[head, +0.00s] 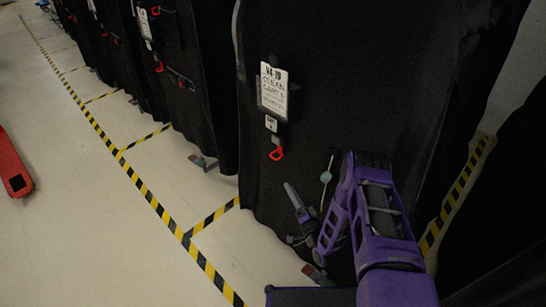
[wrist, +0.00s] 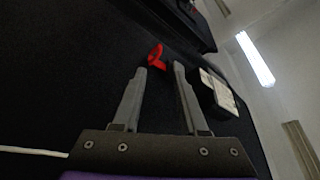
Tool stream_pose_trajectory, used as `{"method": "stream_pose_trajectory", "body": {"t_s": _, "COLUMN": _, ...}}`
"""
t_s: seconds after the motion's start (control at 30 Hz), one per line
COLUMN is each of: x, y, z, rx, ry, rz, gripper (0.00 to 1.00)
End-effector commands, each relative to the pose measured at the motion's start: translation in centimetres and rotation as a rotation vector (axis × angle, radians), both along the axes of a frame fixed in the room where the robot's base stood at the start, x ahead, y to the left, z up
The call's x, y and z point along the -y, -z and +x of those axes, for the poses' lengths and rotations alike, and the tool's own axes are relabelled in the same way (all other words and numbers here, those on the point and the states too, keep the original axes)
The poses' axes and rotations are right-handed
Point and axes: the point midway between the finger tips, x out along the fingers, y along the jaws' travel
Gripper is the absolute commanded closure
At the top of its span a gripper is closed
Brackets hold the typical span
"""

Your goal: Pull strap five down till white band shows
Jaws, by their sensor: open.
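A red loop (head: 277,153) hangs at the end of a strap on the front of the near black-covered cart (head: 340,60). In the wrist view my gripper (wrist: 160,69) is open and empty. The red loop (wrist: 156,56) shows just beyond the fingertips, nearer the left finger. No white band can be made out on the strap.
More black-covered carts (head: 190,60) with red loops stand in a row at the left. Yellow-black tape (head: 150,200) marks the pale floor. A red object (head: 14,165) lies at the far left. A thin cord with a round piece (head: 326,177) is beside my gripper.

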Motion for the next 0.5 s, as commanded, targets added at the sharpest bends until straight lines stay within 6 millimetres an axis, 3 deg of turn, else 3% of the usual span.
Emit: {"method": "stream_pose_trajectory", "body": {"t_s": 0.5, "x": -4.9, "y": -2.4, "z": 9.8, "rx": 0.003, "ry": -0.002, "rz": -0.001, "gripper": 0.58}}
